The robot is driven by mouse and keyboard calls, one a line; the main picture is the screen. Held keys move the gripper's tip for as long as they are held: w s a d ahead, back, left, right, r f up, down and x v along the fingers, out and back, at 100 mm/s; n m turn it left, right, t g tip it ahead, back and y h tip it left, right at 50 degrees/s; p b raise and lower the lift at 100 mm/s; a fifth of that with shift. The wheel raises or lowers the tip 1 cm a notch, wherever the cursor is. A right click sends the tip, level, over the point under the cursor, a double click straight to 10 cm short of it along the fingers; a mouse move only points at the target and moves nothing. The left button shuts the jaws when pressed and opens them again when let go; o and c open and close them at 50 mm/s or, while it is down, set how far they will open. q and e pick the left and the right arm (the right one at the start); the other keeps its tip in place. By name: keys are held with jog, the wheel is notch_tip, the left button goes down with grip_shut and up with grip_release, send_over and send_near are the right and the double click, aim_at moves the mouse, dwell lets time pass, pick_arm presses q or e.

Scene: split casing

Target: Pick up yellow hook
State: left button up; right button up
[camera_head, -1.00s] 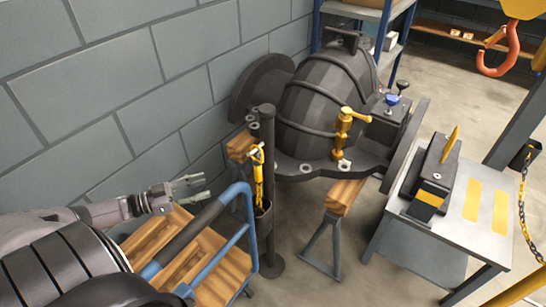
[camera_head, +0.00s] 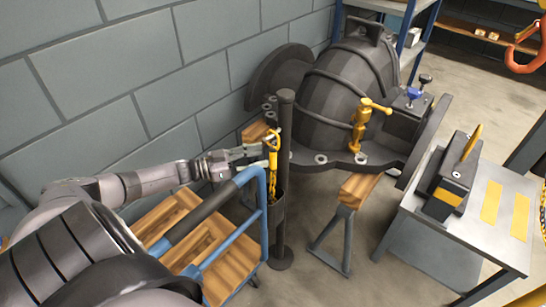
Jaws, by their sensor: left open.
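A yellow hook (camera_head: 272,141) with a yellow chain (camera_head: 272,166) hangs at the dark upright post (camera_head: 285,120). The chain's lower end goes into a dark cup on the post. My left gripper (camera_head: 262,153) is open, its fingertips right beside the hook on its left. I cannot tell whether the fingers touch the hook or chain. My right gripper does not show.
A wooden cart with a blue rail (camera_head: 250,178) stands under my left arm. The dark casing (camera_head: 345,90) with a yellow clamp (camera_head: 361,123) rests behind the post on wooden trestles. A grey table (camera_head: 490,240) holds a dark box. An orange hook (camera_head: 522,60) is at the far right.

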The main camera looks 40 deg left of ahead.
aim_at(273, 152)
pick_arm(q)
jog(key=b+x, duration=0.1)
jog(key=x, duration=0.3)
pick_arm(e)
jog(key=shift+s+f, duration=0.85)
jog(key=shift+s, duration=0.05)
pick_arm(q)
jog(key=shift+c, duration=0.5)
grip_shut()
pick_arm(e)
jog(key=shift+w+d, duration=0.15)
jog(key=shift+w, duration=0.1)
